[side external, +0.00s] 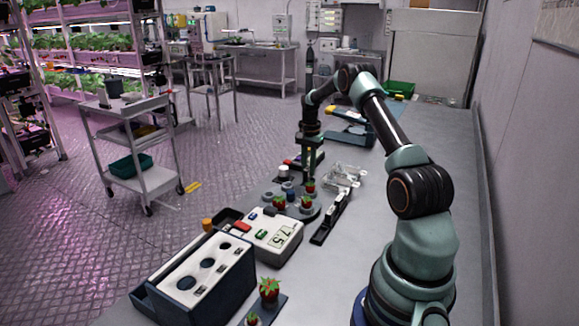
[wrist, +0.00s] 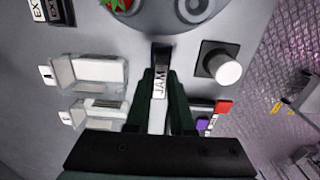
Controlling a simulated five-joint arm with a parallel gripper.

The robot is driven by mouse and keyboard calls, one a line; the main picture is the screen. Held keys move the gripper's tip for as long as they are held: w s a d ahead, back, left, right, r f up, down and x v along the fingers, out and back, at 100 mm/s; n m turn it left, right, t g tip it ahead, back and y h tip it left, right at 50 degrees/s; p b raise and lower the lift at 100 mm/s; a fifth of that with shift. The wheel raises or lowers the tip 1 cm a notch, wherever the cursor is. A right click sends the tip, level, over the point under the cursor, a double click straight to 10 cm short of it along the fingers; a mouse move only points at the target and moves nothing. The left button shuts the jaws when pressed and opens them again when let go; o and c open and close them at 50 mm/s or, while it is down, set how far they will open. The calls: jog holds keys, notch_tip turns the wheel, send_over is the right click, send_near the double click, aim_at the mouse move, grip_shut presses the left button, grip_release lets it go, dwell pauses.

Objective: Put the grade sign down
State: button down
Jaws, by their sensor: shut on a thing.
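My gripper (wrist: 161,72) is shut on the grade sign (wrist: 159,86), a small pale piece lettered JAM with a dark top part, held between the dark green fingers in the wrist view. In the side view my gripper (side external: 307,168) points down just behind the strawberries on the bench. The sign is too small to make out there. I cannot tell whether the sign touches the bench.
Clear hinged boxes (wrist: 88,70) lie left of the sign; a white knob on a black base (wrist: 226,72) stands close right. Strawberries (side external: 306,202) and round cups sit near. A black strip (side external: 331,217), a scale (side external: 268,236) and a holed box (side external: 205,270) stand nearer the camera.

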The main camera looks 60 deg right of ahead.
jog(key=shift+f, duration=1)
jog(key=shift+f, duration=0.1)
jog(key=c, duration=0.8)
grip_release()
